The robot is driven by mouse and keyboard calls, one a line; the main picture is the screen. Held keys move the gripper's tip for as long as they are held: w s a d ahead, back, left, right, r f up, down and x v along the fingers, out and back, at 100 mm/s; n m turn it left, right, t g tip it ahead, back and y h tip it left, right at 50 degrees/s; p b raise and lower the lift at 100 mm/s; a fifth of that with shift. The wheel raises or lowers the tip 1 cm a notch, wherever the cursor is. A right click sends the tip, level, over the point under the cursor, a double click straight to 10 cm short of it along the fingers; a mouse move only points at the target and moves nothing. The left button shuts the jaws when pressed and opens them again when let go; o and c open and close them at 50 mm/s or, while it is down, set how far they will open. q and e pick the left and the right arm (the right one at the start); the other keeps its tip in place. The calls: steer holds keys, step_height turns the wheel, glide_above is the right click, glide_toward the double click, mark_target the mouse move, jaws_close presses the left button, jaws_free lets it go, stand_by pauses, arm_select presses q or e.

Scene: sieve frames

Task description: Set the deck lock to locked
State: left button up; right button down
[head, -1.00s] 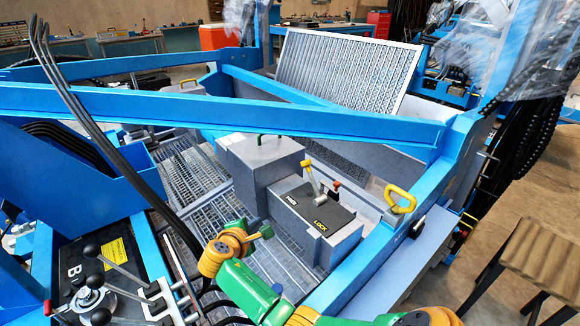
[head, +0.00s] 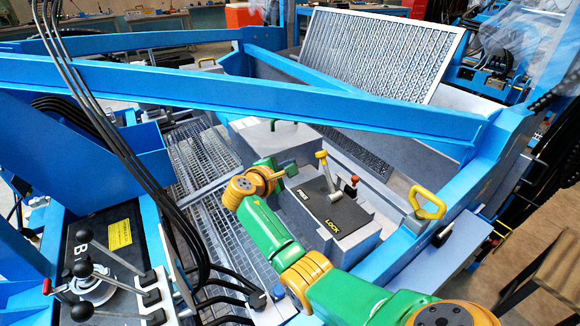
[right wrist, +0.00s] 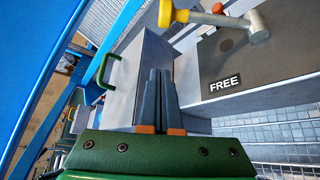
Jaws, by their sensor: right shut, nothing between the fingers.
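The deck lock is a lever with a yellow grip (head: 321,156) on a dark plate (head: 350,213) marked FREE and LOCK, on top of a grey block. The lever tilts up and left, toward the FREE side and away from the LOCK label (head: 333,226). My right gripper (head: 290,169) is shut and empty, just left of the lever and apart from it. In the right wrist view its closed fingers (right wrist: 159,75) point at the grey box, with the yellow grip (right wrist: 165,12) above and the FREE label (right wrist: 226,83) to the right. My left gripper is not in view.
A taller grey box (head: 256,142) with a green handle stands behind my gripper. A small red-topped lever (head: 354,181) is right of the lock lever. A yellow loop handle (head: 427,204) sits on the blue frame. A blue beam (head: 250,97) crosses behind.

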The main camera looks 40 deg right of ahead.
mark_target(327, 172)
steer(key=b+x, duration=0.1)
steer(key=x, duration=0.4)
steer(key=shift+d+f+b, duration=0.15)
steer(key=shift+d+b, duration=0.2)
steer(key=shift+d, duration=0.05)
steer(key=s+r+p, duration=0.2)
steer(key=p, duration=0.1)
steer(key=shift+s+d+r+p, duration=0.1)
steer(key=shift+s+d+p, duration=0.05)
steer(key=shift+p, duration=0.15)
steer(key=shift+s+d, duration=0.1)
steer(key=shift+s, duration=0.3)
